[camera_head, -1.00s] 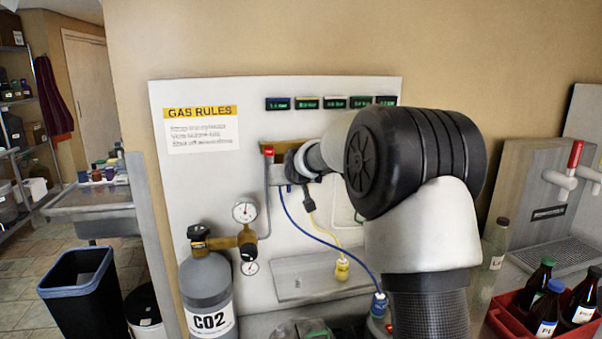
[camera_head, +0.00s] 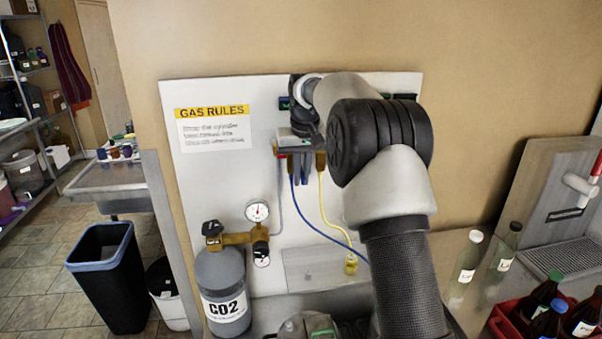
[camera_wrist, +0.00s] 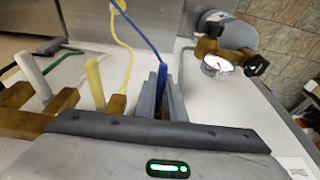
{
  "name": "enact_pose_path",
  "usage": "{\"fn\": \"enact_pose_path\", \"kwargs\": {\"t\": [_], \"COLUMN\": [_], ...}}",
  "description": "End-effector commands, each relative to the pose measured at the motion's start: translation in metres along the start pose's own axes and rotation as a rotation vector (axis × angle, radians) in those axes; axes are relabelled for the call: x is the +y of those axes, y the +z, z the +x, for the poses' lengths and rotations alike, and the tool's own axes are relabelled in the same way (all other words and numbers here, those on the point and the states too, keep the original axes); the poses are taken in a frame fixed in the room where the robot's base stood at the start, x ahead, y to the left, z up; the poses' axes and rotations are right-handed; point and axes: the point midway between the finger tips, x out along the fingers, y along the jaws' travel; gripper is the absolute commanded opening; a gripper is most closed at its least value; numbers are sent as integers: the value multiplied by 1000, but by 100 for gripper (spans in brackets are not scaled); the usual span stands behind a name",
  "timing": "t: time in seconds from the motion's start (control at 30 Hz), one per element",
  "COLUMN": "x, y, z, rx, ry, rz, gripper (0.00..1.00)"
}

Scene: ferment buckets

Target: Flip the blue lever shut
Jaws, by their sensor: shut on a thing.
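The blue lever (camera_wrist: 161,77) shows in the wrist view as a narrow blue strip between the grey fingers of my gripper (camera_wrist: 167,98). My gripper is shut on it, and the fingers hide most of the lever. In the head view my gripper (camera_head: 301,172) points down in front of the gas board, at the brass valves. The lever's own angle is hard to tell, as its base is covered by my gripper.
A yellow lever (camera_wrist: 95,85) and a white lever (camera_wrist: 33,76) stand left of my gripper in the wrist view. A blue hose (camera_head: 323,233) and a yellow hose (camera_head: 322,205) hang below. A CO2 cylinder (camera_head: 220,278) with gauges (camera_head: 257,211) stands lower left.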

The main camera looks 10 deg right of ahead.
Motion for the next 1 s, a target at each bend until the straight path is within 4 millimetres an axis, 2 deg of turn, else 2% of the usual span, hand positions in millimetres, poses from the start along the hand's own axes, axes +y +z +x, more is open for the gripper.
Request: {"fn": "enact_pose_path", "kwargs": {"t": [0.4,0.97,1.0], "x": [0,0,0], "y": [-1,-1,-1], "z": [-6,-7,-7], "rx": [-120,-137,-137], "ry": [0,0,-1], "rz": [-1,0,0], "gripper": [0,0,16]}}
